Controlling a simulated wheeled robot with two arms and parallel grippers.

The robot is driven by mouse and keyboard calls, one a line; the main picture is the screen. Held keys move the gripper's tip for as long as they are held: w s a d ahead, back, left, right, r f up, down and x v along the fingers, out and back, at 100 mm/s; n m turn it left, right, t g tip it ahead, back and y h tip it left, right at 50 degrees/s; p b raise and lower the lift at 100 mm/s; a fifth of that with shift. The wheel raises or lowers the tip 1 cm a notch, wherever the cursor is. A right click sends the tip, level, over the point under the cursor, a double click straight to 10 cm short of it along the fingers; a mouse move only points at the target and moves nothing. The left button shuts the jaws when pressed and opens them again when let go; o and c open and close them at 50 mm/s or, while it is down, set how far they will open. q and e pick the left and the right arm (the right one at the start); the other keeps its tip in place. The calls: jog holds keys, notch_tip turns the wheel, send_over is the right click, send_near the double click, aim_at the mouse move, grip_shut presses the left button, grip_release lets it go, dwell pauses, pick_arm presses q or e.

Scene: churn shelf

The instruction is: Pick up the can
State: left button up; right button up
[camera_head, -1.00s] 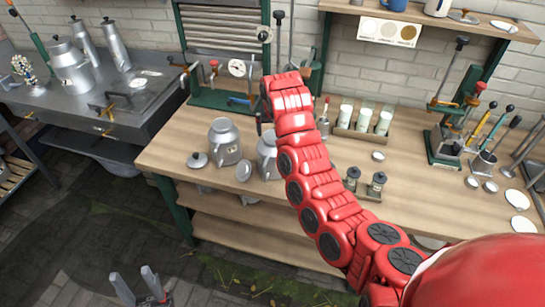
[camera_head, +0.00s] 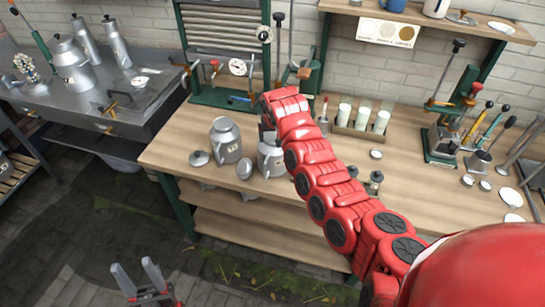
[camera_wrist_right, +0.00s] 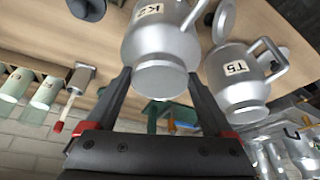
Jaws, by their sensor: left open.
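Two grey metal cans with handles stand near the front left of the wooden bench. The one labelled K2 (camera_head: 271,160) is partly covered by my right arm in the head view. In the right wrist view, can K2 (camera_wrist_right: 165,35) appears upside down, with its mouth between the fingers of my right gripper (camera_wrist_right: 158,74). The fingers are apart; I cannot tell whether either touches it. My left gripper (camera_head: 138,276) is open and empty, low over the floor.
Round lids (camera_head: 199,158) lie near the cans. A rack of white-topped jars (camera_head: 361,118) and two small dark-topped containers (camera_head: 376,177) stand right of my arm. A green-framed press (camera_head: 226,60) is behind the cans. The bench (camera_head: 430,195) has clear wood at front right.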

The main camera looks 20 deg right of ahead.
grip_shut()
dwell(0.4)
